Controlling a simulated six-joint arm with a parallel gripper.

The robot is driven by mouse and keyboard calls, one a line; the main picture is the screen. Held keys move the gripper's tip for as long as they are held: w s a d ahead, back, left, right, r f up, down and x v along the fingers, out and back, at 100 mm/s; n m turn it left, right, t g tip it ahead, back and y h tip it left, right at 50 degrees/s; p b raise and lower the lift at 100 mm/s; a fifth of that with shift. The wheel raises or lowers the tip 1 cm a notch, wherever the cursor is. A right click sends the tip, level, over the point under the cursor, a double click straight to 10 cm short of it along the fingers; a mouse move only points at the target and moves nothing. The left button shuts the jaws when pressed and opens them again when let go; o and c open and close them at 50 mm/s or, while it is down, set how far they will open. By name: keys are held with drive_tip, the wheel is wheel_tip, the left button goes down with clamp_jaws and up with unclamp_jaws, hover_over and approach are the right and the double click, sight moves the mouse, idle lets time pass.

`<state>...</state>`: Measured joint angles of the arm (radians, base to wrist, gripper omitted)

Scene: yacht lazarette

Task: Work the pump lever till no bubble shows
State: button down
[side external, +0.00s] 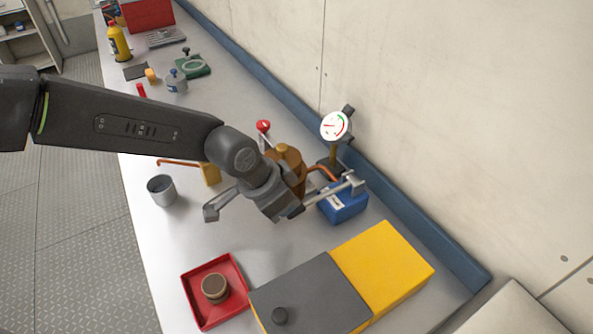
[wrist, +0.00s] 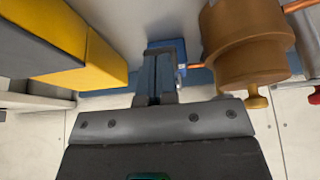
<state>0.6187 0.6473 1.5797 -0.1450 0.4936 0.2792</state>
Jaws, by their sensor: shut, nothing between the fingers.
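The blue pump body (side external: 343,205) with a white label sits on the bench, right of the bronze-brown pot (side external: 292,158). My gripper (side external: 340,190) reaches over the pump from the left, its fingers shut and empty. A pale grey bar lies at the fingertips; I cannot clearly separate lever from fingers. In the wrist view, my shut fingers (wrist: 158,75) point at the blue pump (wrist: 180,52), with the brown pot (wrist: 245,45) on the right. Whether they touch the lever is unclear. No bubble can be made out; my wrist hides part of the pot.
A round gauge (side external: 336,125) stands behind the pump. A grey-and-yellow box (side external: 382,268) is in front. A red tray (side external: 240,308) holds a round brown piece. A grey cup (side external: 161,190) stands left. Copper pipes join the pot. The wall bounds the bench at right.

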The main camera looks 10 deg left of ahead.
drive_tip(key=shift+a+f, duration=0.1)
drive_tip(key=shift+f, duration=0.1)
drive_tip(key=v, duration=1.4)
drive_tip(key=shift+s+a, duration=0.1)
drive_tip(key=s+a+r+n+t+y, duration=0.1)
drive_tip(key=s+a+r+n, duration=0.15)
drive_tip(key=a, duration=0.45)
drive_tip(key=s+a+r+n, duration=0.2)
drive_tip(key=s+a, duration=0.2)
drive_tip(key=a, duration=0.4)
drive_tip(key=s+a+r+n+t+y, duration=0.1)
drive_tip(key=s+a+r+n, duration=0.15)
drive_tip(key=a, duration=0.45)
drive_tip(key=s+a+f+n+y, duration=0.1)
drive_tip(key=s+a+f+n, duration=0.1)
drive_tip(key=s+a, duration=0.4)
drive_tip(key=shift+s+f+y, duration=0.3)
drive_tip(key=shift+s+f, duration=0.45)
drive_tip(key=shift+s, duration=0.45)
